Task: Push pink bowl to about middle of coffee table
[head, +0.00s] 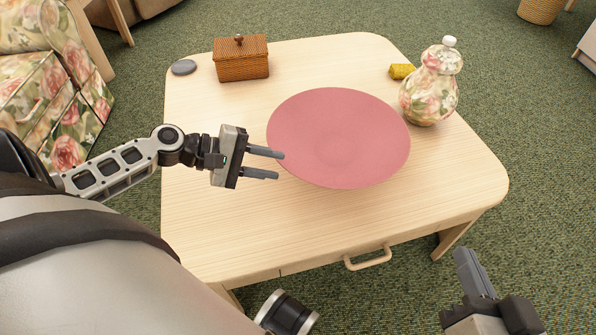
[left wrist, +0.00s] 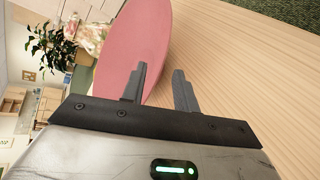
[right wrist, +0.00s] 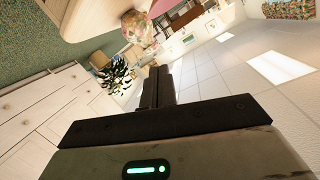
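The wide pink bowl (head: 338,138) stands upright on the wooden coffee table (head: 220,240), right of the table's centre. My left gripper (head: 281,165) is open and empty, with its fingertips at the bowl's left edge. I cannot tell for sure whether they touch. In the left wrist view the pink bowl (left wrist: 133,45) rises beyond the two spread fingers (left wrist: 160,85). My right gripper (head: 468,268) is off the table's front right corner, away from the bowl. In the right wrist view its fingers (right wrist: 156,85) are together with nothing between them.
A floral jar (head: 430,90) with a white knob stands close right of the bowl, with a yellow block (head: 402,71) behind. A wicker box (head: 241,60) and a grey stone (head: 184,67) sit at the back left. The table's front left is clear.

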